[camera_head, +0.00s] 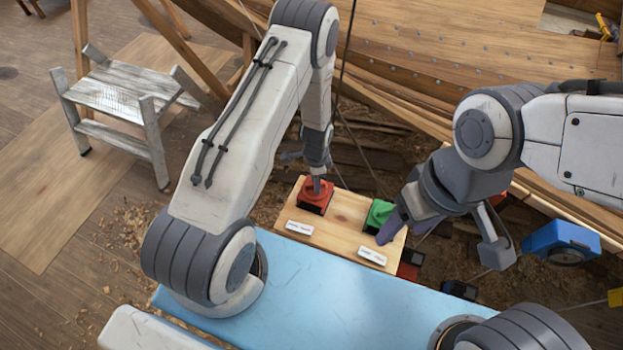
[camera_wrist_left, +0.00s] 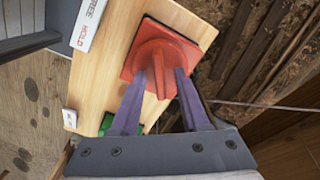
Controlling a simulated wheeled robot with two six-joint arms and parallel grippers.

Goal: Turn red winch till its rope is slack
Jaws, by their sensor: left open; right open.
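The red winch (camera_head: 315,196) stands on the left part of a wooden board; in the left wrist view the red winch (camera_wrist_left: 160,52) shows its square plate and raised grip. My left gripper (camera_head: 316,180) is over it from above. In the left wrist view my left gripper (camera_wrist_left: 163,80) is open, with its two purple fingers on either side of the red grip; I cannot tell whether they touch it. A thin rope (camera_wrist_left: 265,106) runs off to the right. The green winch (camera_head: 379,213) is to the right on the board. My right gripper (camera_head: 405,230) is open beside it.
The wooden board (camera_head: 340,228) carries white labels (camera_head: 299,228) by the winches. A light-blue surface (camera_head: 330,285) lies in front. A blue box-like thing (camera_head: 560,242) is at right. The wooden hull (camera_head: 460,50) fills the back, and a grey step stool (camera_head: 120,95) stands at left.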

